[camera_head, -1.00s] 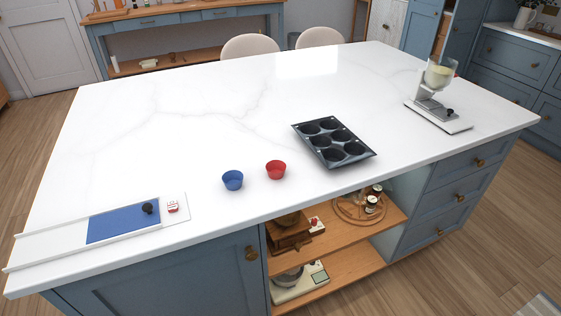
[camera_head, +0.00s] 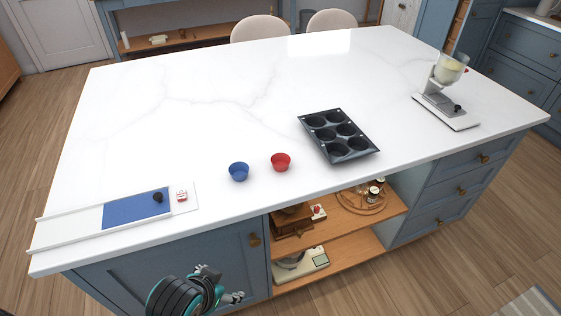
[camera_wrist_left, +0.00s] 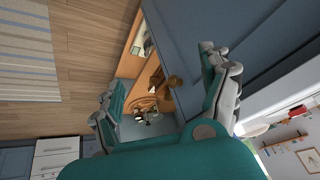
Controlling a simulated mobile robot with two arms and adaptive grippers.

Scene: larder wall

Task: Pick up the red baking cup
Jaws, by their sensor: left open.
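The red baking cup (camera_head: 281,162) stands upright on the white island top, near its front edge. A blue baking cup (camera_head: 238,172) stands just left of it, a small gap apart. My left gripper (camera_head: 238,297) is low in front of the island's cabinet door, below the counter edge and well short of both cups. In the left wrist view my left gripper (camera_wrist_left: 160,88) is open, its two fingers apart with nothing held between them. Neither cup shows in the left wrist view. My right gripper is in neither current view.
A dark muffin tin (camera_head: 338,136) lies right of the cups. A dispenser on a stand (camera_head: 446,95) is at the far right. A white board with a blue panel (camera_head: 136,209) lies at the left front. Open shelves (camera_head: 340,222) sit below the counter. The counter's middle is clear.

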